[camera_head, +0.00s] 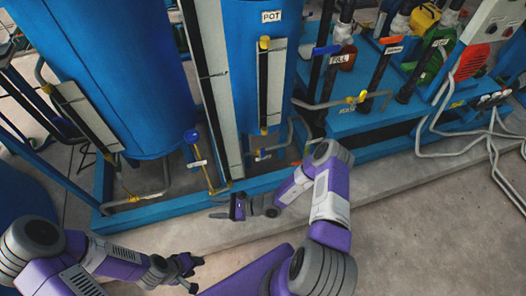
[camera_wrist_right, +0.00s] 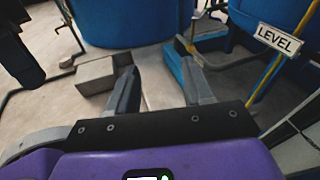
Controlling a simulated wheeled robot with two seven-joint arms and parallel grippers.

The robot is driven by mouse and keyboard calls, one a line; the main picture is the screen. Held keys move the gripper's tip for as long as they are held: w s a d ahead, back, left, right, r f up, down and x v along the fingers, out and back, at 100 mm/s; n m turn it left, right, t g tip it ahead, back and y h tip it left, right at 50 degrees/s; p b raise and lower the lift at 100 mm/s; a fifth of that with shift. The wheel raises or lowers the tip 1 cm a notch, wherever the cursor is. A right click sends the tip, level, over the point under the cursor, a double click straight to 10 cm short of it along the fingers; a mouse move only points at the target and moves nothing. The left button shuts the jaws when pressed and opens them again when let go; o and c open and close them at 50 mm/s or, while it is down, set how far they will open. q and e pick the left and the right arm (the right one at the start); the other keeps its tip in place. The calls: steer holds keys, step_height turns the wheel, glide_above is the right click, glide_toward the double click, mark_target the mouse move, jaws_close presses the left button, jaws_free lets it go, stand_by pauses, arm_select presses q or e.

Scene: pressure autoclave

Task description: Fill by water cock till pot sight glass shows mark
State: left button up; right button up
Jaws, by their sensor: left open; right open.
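The blue pot (camera_head: 255,60) with the POT label stands at the top centre of the head view. Its upright sight glass (camera_head: 263,88) has yellow fittings; its level and any mark are too small to read. A blue lever (camera_head: 326,50) sits beside the FILL label (camera_head: 340,59), right of the pot. My right gripper (camera_head: 222,207) is below the pot, apart from the lever and sight glass. In the wrist view its open fingers (camera_wrist_right: 160,88) hold nothing. My left gripper (camera_head: 194,275) is open and empty, low over the floor.
A large blue tank (camera_head: 120,60) with its own gauge (camera_head: 88,115) stands left. A blue-knobbed valve (camera_head: 191,136) is between the vessels. A LEVEL label (camera_wrist_right: 278,38) shows in the wrist view. Orange and red handles and grey cables lie right.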

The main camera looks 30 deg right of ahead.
steer(key=w+d+f+m+t+h, duration=0.1)
steer(key=w+d+m+t+h, duration=0.65)
steer(key=d, duration=0.45)
steer(key=m+t+h, duration=0.2)
steer(key=m+h, duration=0.6)
steer(key=h, duration=0.2)
glide_toward(263, 152)
steer(key=a+x, duration=0.1)
steer(key=x, duration=0.2)
steer(key=shift+w+d+g+h, duration=0.25)
steer(key=shift+w+d+h, duration=0.1)
steer(key=shift+w+d, duration=0.25)
steer(key=b+x, duration=0.2)
steer(key=x, duration=0.3)
steer(key=shift+w+d+f+b, duration=0.1)
steer(key=shift+w+b, duration=0.2)
steer(key=shift+w, duration=0.1)
steer(key=shift+w+d, duration=0.1)
steer(key=shift+w, duration=0.25)
steer(key=shift+c, duration=0.5)
jaws_close()
